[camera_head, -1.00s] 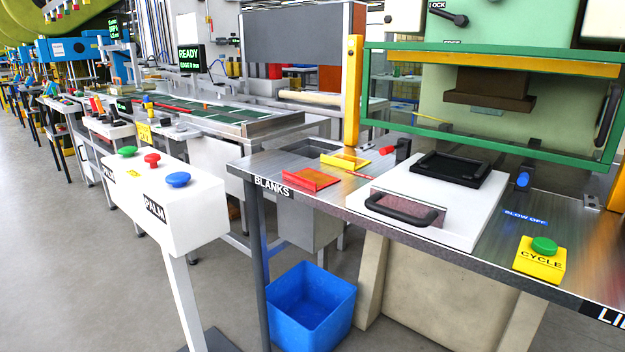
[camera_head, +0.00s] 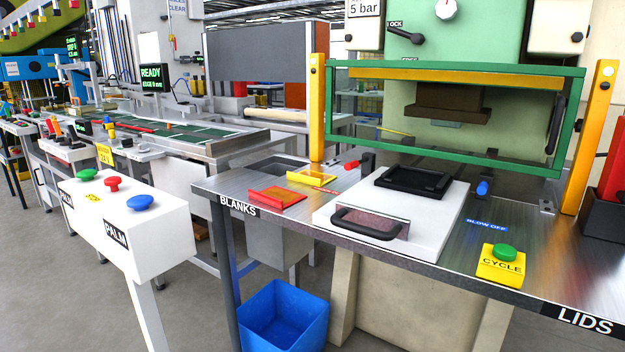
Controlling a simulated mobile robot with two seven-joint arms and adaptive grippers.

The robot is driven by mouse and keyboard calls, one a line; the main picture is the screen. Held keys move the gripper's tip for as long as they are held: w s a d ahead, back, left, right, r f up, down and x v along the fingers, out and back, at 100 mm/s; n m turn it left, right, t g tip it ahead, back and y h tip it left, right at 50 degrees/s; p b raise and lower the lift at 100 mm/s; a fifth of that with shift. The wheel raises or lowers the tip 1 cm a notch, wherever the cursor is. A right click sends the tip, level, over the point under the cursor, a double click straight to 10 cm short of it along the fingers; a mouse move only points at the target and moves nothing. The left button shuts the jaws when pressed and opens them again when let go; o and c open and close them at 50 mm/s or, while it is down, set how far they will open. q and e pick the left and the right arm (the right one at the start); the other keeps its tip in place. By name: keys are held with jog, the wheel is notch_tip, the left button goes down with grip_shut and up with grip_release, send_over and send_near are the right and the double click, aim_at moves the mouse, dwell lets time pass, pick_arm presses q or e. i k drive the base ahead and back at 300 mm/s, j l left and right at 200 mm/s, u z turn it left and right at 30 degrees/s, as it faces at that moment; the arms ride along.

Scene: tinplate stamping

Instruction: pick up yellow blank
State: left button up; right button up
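The yellow blank (camera_head: 311,178) lies on the steel bench in the head view, behind and slightly right of a red-orange blank (camera_head: 277,198). Both are at the bench's left end, behind the BLANKS label. The yellow blank sits near the foot of a yellow post. Neither of my grippers shows in the head view.
A white plate with a black handle (camera_head: 367,226) and a black frame (camera_head: 412,181) lies right of the blanks. A green guard frame (camera_head: 440,68) stands behind. A yellow CYCLE button box (camera_head: 501,265) is front right. A blue bin (camera_head: 284,318) stands on the floor below.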

aim_at(314, 178)
jog(key=i+j, duration=0.2)
jog(key=i, duration=0.2)
jog(key=i+j, duration=0.25)
jog(key=i, duration=0.2)
jog(key=z, duration=0.05)
